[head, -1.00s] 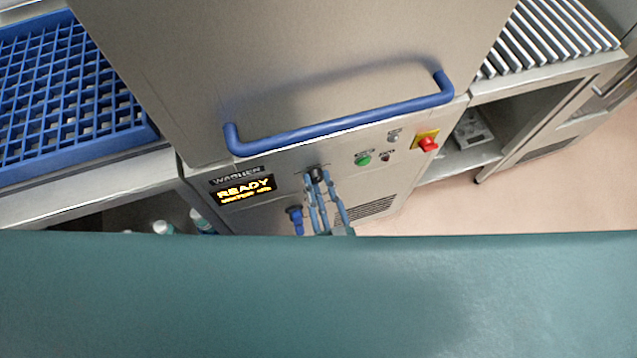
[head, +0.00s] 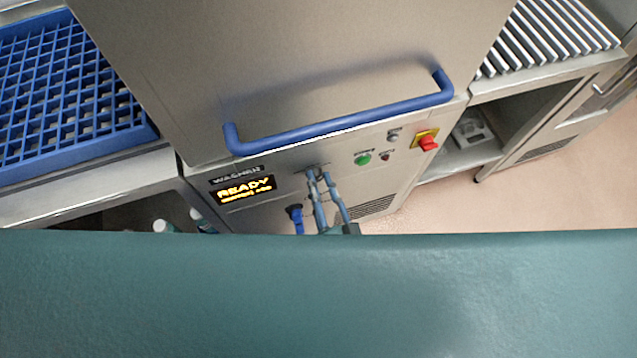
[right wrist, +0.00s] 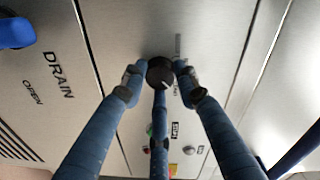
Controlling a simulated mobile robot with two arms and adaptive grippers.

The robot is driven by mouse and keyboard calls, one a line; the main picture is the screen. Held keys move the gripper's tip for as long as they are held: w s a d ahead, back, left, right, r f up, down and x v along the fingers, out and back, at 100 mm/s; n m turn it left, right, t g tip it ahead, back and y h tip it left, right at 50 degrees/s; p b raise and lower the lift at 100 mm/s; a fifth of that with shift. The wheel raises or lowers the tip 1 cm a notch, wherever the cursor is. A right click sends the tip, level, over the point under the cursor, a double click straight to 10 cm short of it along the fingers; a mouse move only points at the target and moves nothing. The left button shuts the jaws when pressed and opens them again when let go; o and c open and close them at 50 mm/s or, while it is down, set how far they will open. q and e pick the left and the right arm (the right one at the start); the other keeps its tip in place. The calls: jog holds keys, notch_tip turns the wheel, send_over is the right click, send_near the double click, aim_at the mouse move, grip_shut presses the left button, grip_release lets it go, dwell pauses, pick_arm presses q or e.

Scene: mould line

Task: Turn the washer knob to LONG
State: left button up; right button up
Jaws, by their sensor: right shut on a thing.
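The washer (head: 240,80) is a grey steel machine with a front panel. Its black round knob (right wrist: 160,71) shows in the right wrist view, with a pale mark on its lower right edge. My right gripper (right wrist: 159,75) has its blue fingers shut on the knob, one on each side, with a third finger below. In the head view my right gripper (head: 318,176) reaches up to the panel and hides most of the knob. The lettering around the knob is too small or covered to read. My left gripper is not in view.
A lit display (head: 245,190) reads READY. A blue bar handle (head: 340,125) runs above the panel. A blue drain handle (head: 296,214) is left of my gripper. A green button (head: 363,159) and a red switch (head: 428,142) are to the right. A blue rack (head: 60,90) stands at left.

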jog(key=shift+s+a+f, duration=0.15)
jog(key=shift+s+f, duration=0.1)
jog(key=shift+f, duration=0.05)
jog(key=o, duration=0.9)
jog(key=shift+o, duration=1.3)
jog(key=shift+w+r, duration=0.1)
jog(key=shift+r, duration=0.05)
jog(key=v, duration=1.2)
